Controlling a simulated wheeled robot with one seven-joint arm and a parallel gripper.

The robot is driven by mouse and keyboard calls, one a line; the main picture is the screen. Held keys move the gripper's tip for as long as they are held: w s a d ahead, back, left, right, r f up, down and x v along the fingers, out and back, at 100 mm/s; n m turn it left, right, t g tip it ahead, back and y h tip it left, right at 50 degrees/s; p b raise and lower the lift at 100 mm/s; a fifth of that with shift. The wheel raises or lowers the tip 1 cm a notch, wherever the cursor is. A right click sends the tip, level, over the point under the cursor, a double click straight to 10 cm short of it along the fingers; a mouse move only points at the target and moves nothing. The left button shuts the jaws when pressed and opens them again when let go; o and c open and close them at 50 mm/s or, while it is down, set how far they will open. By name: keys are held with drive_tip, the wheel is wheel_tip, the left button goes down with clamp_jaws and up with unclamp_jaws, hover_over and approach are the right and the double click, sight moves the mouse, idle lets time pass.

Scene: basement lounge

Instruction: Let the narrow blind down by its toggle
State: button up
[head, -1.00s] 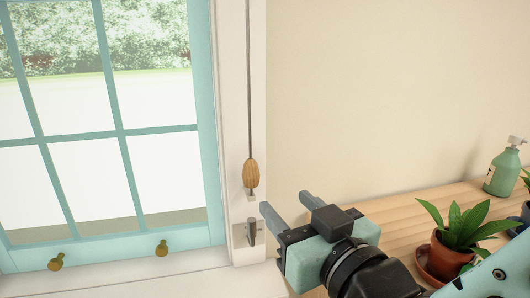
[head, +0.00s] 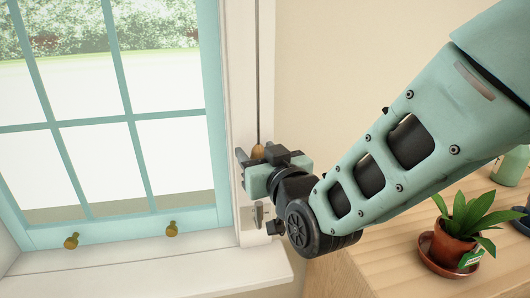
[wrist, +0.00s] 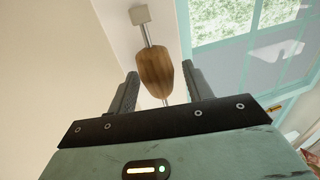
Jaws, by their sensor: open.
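The wooden toggle (wrist: 155,72) hangs on its cord between my gripper's two open fingers in the wrist view. Small gaps show on both sides of it. The cord (head: 259,80) runs straight up along the white window frame. The blind itself is not visible in these views.
The teal window (head: 110,130) with two brass knobs stands to the left, above a white sill (head: 150,272). A wooden counter (head: 385,255) on the right holds a potted plant (head: 458,235) and a green bottle (head: 510,166). My arm passes above the counter.

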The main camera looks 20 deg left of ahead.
clamp_jaws()
wheel_tip(320, 180, up, 36)
drive_tip(key=p, duration=1.6)
drive_tip(key=shift+f+p, duration=0.2)
drive_tip(key=shift+p, duration=0.15)
drive_tip(key=shift+r, duration=0.1)
unclamp_jaws()
drive_tip(key=b+v, duration=0.3)
drive_tip(key=v, duration=1.4)
drive_tip(key=shift+s+d, duration=0.1)
drive_tip(key=shift+d, duration=0.05)
